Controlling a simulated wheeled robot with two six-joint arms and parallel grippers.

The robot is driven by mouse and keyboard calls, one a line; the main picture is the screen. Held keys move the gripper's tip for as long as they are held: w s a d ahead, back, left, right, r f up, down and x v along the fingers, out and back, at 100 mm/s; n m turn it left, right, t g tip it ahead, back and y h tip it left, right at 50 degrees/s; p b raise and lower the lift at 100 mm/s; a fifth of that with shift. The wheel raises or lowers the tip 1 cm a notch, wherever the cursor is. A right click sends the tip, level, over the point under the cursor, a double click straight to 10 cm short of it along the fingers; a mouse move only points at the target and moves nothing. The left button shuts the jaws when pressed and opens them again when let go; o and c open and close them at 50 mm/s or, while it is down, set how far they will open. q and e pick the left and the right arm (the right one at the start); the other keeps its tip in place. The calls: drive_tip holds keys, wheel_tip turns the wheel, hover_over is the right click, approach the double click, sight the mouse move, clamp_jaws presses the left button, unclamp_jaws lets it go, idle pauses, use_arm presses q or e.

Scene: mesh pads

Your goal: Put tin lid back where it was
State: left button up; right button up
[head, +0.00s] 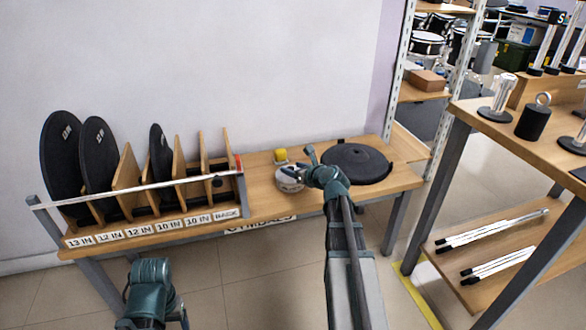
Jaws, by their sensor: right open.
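A small round tin (289,181) with a pale top and light side stands on the wooden bench, left of the black round pad. Whether its top is a separate lid I cannot tell. My right gripper (306,168) is open, with its fingers at the tin's right side and pointing left. The gripper hides part of the tin's right edge; whether they touch I cannot tell. Of my left arm, only a teal part shows at the lower left, and its fingers do not show.
A black round pad (357,165) lies to the right. A divided rack (150,186) with upright black discs fills the bench's left. Another wooden table (470,118) with drum hardware stands at right.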

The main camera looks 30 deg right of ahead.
drive_tip(key=p+v, duration=0.3)
drive_tip(key=v, duration=0.8)
drive_tip(key=shift+s+p, duration=0.25)
drive_tip(key=shift+p, duration=0.15)
drive_tip(key=shift+r, duration=0.1)
drive_tip(key=a+f+n+g+y, duration=0.3)
drive_tip(key=a+f+n+g, duration=0.25)
drive_tip(key=a+n, duration=0.8)
drive_tip(key=s+a+f+n+g+h, duration=0.2)
drive_tip(key=s+a+f+n+g, duration=0.25)
drive_tip(key=n, duration=0.65)
drive_tip(key=s+a+f+n+g+h, duration=0.15)
drive_tip(key=s+a+f+n, duration=0.3)
drive_tip(key=a+n, duration=0.45)
drive_tip(key=s+a+r+n+g+h+p, duration=0.1)
drive_tip(key=s+a+r+n+g+p, duration=0.1)
drive_tip(key=s+a+r+n+p, duration=0.65)
wheel_tip(320, 180, up, 37)
drive_tip(key=w+a+m+p, duration=0.1)
drive_tip(key=m+p, duration=0.1)
drive_tip(key=p, duration=3.3)
drive_tip(key=shift+w+a+m+p, duration=0.3)
drive_tip(key=shift+a+p, duration=0.05)
drive_tip(key=shift+p, duration=0.05)
